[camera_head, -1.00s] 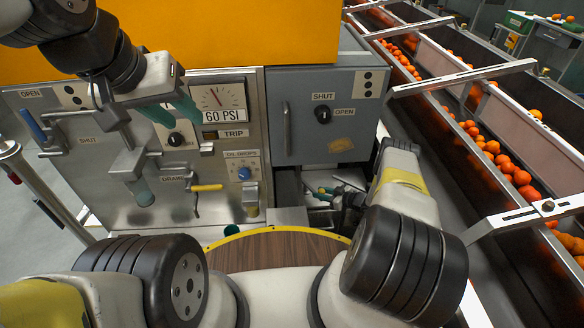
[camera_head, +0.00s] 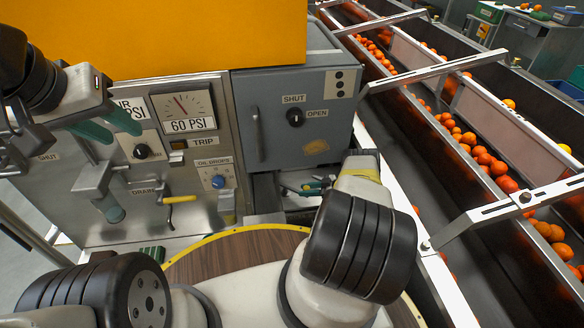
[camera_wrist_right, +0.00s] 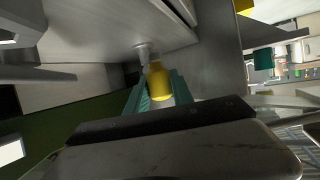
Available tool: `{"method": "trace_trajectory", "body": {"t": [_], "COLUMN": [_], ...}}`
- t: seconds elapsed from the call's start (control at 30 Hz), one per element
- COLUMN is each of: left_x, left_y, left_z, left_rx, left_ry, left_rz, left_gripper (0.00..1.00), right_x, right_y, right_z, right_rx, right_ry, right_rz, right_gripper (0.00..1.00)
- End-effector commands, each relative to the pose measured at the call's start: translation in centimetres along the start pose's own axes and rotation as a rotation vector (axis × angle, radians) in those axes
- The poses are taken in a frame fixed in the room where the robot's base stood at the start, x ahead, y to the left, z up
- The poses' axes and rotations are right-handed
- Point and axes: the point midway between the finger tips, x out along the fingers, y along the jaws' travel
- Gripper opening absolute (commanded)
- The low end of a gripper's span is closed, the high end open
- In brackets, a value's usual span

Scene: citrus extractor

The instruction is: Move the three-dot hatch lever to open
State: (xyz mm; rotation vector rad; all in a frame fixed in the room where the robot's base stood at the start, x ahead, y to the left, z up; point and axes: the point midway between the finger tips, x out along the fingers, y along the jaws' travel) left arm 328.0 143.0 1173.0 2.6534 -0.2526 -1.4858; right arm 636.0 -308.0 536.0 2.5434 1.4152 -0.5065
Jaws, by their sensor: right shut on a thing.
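The grey box (camera_head: 280,90) carries a plate with three dots (camera_head: 339,84). A black knob (camera_head: 295,117) on its front sits between the SHUT and OPEN labels, with a vertical bar handle (camera_head: 257,135) to its left. My right gripper (camera_head: 312,187) is low in the recess under this box, partly hidden by my arm. In the right wrist view its teal fingers are closed around a yellow grip (camera_wrist_right: 159,82) on a pale stem. Most of the part behind the stem is hidden. My left gripper (camera_head: 110,126) hangs empty before the left panel, its teal fingers apart.
The steel panel holds a 60 PSI gauge (camera_head: 183,106), a blue oil-drops knob (camera_head: 218,181) and a yellow drain handle (camera_head: 180,199). A round wooden top (camera_head: 235,255) with a yellow rim is in front. A conveyor with oranges (camera_head: 490,165) runs along the right.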

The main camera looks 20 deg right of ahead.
Motion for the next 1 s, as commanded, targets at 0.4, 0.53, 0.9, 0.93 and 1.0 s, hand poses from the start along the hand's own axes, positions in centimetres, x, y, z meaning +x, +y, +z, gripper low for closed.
{"method": "trace_trajectory", "body": {"t": [0.4, 0.53, 0.9, 0.93, 1.0], "left_x": [0.0, 0.0, 0.0, 0.0, 0.0], "left_y": [0.0, 0.0, 0.0, 0.0, 0.0], "left_z": [0.0, 0.0, 0.0, 0.0, 0.0], "left_rx": [0.000, 0.000, 0.000, 0.000, 0.000], "left_ry": [0.000, 0.000, 0.000, 0.000, 0.000], "left_rz": [0.000, 0.000, 0.000, 0.000, 0.000], "left_gripper": [0.36, 0.36, 0.36, 0.36, 0.36], "right_x": [-0.1, -0.1, -0.5, -0.6, -1.0], "right_y": [0.3, 0.2, 0.3, 0.3, 0.4], "right_z": [0.0, 0.0, -1.1, -1.4, -2.3], "right_rx": [-0.003, -0.003, -0.002, -0.002, -0.002], "right_ry": [-0.004, -0.003, -0.002, -0.002, -0.002], "right_rz": [0.007, 0.005, 0.003, 0.004, 0.005], "right_gripper": [0.50, 0.50, 0.50, 0.50, 0.50]}}
